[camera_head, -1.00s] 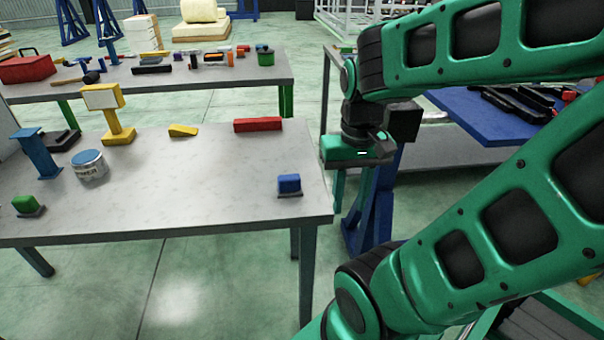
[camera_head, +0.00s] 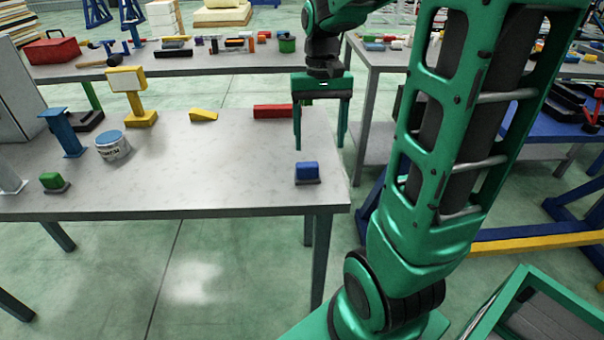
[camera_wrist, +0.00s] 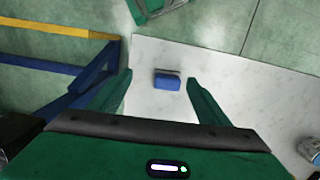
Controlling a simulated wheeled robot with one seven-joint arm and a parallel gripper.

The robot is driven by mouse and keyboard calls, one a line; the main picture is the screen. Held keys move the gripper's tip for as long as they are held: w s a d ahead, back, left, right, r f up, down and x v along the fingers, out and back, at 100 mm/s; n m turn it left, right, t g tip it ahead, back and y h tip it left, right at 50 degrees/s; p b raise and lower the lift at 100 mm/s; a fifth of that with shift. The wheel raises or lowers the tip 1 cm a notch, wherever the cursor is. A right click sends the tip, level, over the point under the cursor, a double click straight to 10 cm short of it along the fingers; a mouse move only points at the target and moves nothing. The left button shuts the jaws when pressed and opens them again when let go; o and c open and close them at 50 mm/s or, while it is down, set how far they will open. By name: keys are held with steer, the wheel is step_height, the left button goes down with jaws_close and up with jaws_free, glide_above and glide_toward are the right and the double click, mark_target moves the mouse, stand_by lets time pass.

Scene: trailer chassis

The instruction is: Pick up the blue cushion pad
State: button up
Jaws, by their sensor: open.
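The blue cushion pad (camera_head: 307,171) is a small blue block on a dark base. It sits near the front right corner of the grey table (camera_head: 230,180). My gripper (camera_head: 320,146) is open and empty, its two fingers pointing down above the table's right end, close to the pad in the head view. In the wrist view the pad (camera_wrist: 168,81) lies ahead of and between the two spread fingers (camera_wrist: 158,82), apart from both.
A red block (camera_head: 272,111) and a yellow wedge (camera_head: 203,114) lie along the table's back edge. A paint can (camera_head: 112,146), a green block (camera_head: 53,181), a blue stand (camera_head: 66,133) and a yellow stand (camera_head: 133,95) stand to the left. The table's middle is clear.

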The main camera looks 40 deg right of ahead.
glide_toward(307, 163)
steer(key=shift+g, duration=0.3)
steer(key=shift+f, duration=0.2)
steer(key=shift+s+a+f, duration=0.1)
steer(key=shift+s+f, duration=0.05)
steer(key=shift+f, duration=1.55)
steer(key=shift+s+a+f, duration=0.15)
steer(key=shift+f, duration=1.6)
steer(key=shift+s+a+f, duration=0.1)
steer(key=shift+s+f, duration=0.1)
steer(key=shift+f, duration=1.5)
steer(key=c, duration=1.2)
